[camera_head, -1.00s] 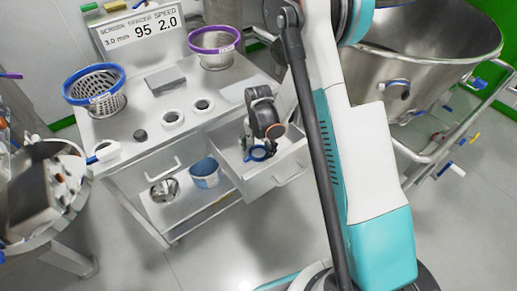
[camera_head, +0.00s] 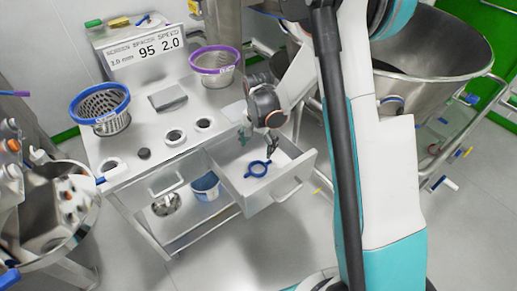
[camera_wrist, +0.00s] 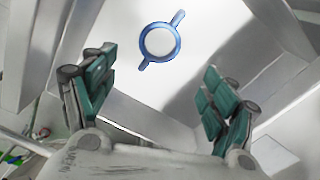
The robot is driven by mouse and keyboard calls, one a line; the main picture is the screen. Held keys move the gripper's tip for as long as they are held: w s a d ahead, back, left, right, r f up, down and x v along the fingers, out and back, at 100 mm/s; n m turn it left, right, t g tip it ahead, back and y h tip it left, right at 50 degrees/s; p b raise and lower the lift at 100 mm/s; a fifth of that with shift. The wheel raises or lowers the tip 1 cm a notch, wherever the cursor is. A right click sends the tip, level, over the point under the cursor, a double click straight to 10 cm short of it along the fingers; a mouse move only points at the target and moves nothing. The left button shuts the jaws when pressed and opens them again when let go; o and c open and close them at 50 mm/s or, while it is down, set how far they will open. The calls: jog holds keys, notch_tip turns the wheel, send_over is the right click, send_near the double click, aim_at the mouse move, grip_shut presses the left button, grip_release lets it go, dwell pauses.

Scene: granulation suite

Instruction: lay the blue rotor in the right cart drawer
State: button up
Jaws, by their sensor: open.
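The blue rotor (camera_head: 258,169), a ring with two short arms, lies flat on the floor of the open right cart drawer (camera_head: 283,190). It also shows in the wrist view (camera_wrist: 159,42), apart from my fingers. My gripper (camera_head: 269,150) is above the drawer, to the right of the rotor in the head view. In the wrist view my gripper (camera_wrist: 155,100) has its two green-padded fingers wide apart with nothing between them.
The cart top holds a blue-rimmed basket (camera_head: 102,108) and a purple-rimmed basket (camera_head: 214,66). A blue bucket (camera_head: 206,187) and a steel bowl (camera_head: 166,204) stand on the lower shelf. A large steel bowl (camera_head: 433,70) stands to the right.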

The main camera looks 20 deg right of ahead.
jog(key=s+r+n+t, duration=0.2)
jog(key=s+r, duration=0.2)
jog(key=r, duration=0.5)
jog(key=s+r+n+t, duration=0.1)
jog(key=s+r+n, duration=0.25)
jog(key=r, duration=0.65)
jog(key=s+r+n+t, duration=0.2)
jog(key=s+r, duration=0.1)
jog(key=s, duration=0.4)
jog(key=s+r+n+t, duration=0.2)
jog(key=s+r, duration=0.1)
jog(key=s, duration=0.5)
jog(key=shift+s+r, duration=0.15)
jog(key=shift+s, duration=0.1)
jog(key=shift+n, duration=0.25)
